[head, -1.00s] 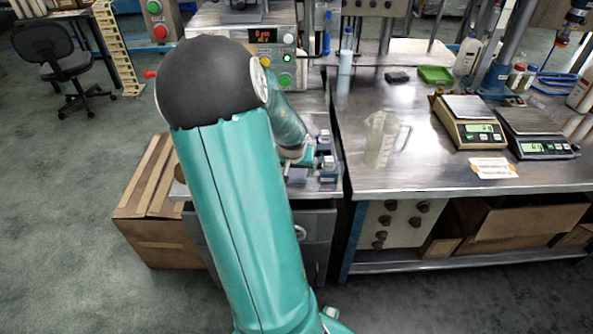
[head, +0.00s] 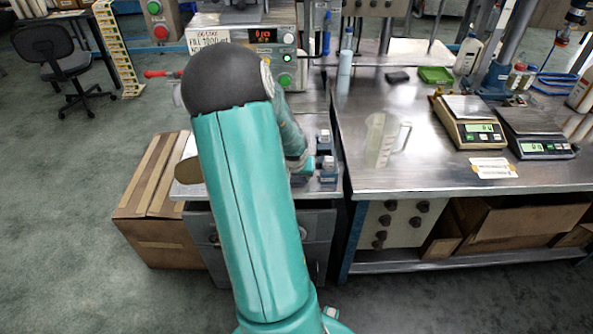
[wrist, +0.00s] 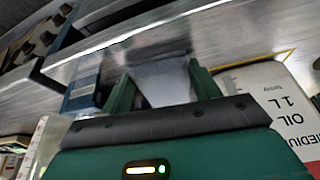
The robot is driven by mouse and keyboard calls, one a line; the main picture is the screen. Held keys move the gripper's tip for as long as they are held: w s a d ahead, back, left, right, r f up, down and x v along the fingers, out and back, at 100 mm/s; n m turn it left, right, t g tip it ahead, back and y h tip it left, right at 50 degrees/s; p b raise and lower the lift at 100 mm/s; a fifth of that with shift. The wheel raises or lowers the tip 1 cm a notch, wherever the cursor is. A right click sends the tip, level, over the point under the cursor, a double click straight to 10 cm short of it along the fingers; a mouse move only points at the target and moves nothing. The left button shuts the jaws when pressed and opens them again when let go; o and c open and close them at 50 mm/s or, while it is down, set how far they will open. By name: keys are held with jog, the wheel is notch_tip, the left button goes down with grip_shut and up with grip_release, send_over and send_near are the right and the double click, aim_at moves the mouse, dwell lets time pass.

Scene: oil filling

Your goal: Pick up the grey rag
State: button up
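In the wrist view my gripper (wrist: 162,88) has its two green fingers spread wide apart. A pale grey, smooth patch that looks like the grey rag (wrist: 163,78) lies between and beyond the fingers, against the metal surface. I cannot tell whether the fingers touch it. The fingers are hidden there, and I cannot make out the rag clearly behind the arm.
The right bench (head: 400,180) holds a clear jug (head: 383,140) and scales (head: 468,128). A cardboard box (head: 150,215) stands left.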

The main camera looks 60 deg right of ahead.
jog(key=shift+c, duration=0.3)
jog(key=shift+w+r, duration=0.1)
jog(key=shift+r, duration=0.4)
notch_tip(320, 180, up, 9)
jog(key=o, duration=0.4)
jog(key=c, duration=0.3)
jog(key=shift+a, duration=0.1)
